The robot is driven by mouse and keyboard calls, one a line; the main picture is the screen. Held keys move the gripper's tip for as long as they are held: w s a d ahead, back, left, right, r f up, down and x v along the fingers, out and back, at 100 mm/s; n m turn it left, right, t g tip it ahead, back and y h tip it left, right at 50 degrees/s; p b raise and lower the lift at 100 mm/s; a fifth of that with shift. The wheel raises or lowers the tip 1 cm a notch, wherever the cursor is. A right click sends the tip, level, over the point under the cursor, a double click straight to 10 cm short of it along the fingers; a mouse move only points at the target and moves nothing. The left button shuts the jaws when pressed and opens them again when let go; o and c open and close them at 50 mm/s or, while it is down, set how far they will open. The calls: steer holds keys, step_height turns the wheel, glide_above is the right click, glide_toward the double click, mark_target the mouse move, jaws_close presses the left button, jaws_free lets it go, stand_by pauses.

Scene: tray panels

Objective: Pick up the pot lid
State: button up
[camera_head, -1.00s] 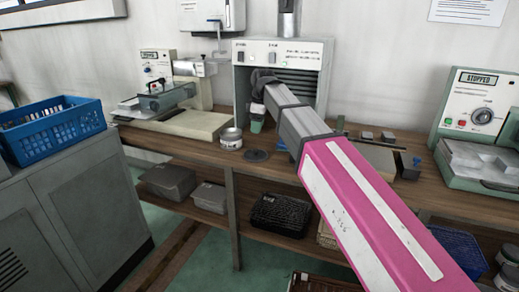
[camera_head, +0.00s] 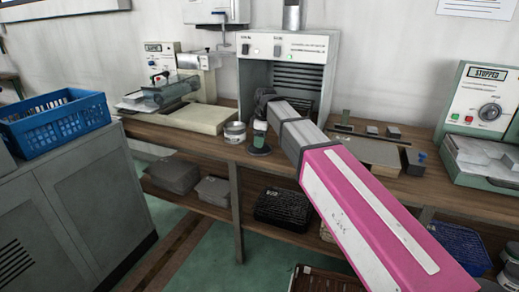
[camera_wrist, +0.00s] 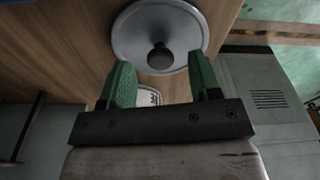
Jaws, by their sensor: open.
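The pot lid (camera_wrist: 128,36) is a round grey disc with a dark knob (camera_wrist: 160,57) in its middle. It lies flat on the wooden bench top.
A grey machine with a slatted opening (camera_head: 289,62) stands behind my gripper. A pale flat-based device (camera_head: 190,117) is at left on the bench. A board (camera_head: 368,150) and small blocks lie to the right. A blue basket (camera_head: 54,124) sits on the left cabinet.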

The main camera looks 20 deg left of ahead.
steer(key=shift+a+f, duration=0.1)
steer(key=shift+f, duration=0.7)
steer(key=c, duration=1)
steer(key=shift+o, duration=0.2)
